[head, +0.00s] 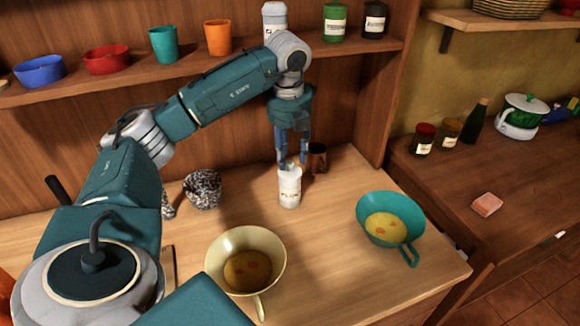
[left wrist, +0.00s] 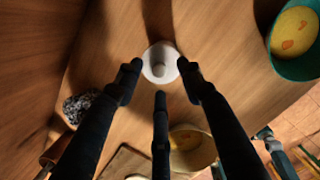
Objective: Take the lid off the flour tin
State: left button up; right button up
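The flour tin (head: 289,190) is a white, labelled cylinder standing upright on the wooden counter. Its white lid (left wrist: 160,63), with a round knob in the middle, is on top. My left gripper (head: 292,163) points straight down over the tin. In the left wrist view, the fingertips of the left gripper (left wrist: 160,76) are spread, two at the left and right of the lid and one below it. A small gap shows at the lower finger; whether the side fingers touch the lid I cannot tell.
A brown cup (head: 317,158) stands close behind the tin, to the right. A cream pan (head: 270,243) and a teal pan (head: 366,208) with food lie in front and to the right. A speckled object (head: 203,188) is at the left. A shelf (head: 140,77) runs behind my arm.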

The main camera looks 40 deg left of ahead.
aim_at(290, 167)
pick_arm(q)
jog(key=shift+w+a+f, duration=0.1)
jog(key=shift+f, duration=0.55)
jog(key=shift+w+a+f, duration=0.1)
jog(key=shift+f, duration=0.5)
grip_shut()
jog(key=shift+d+r, duration=0.1)
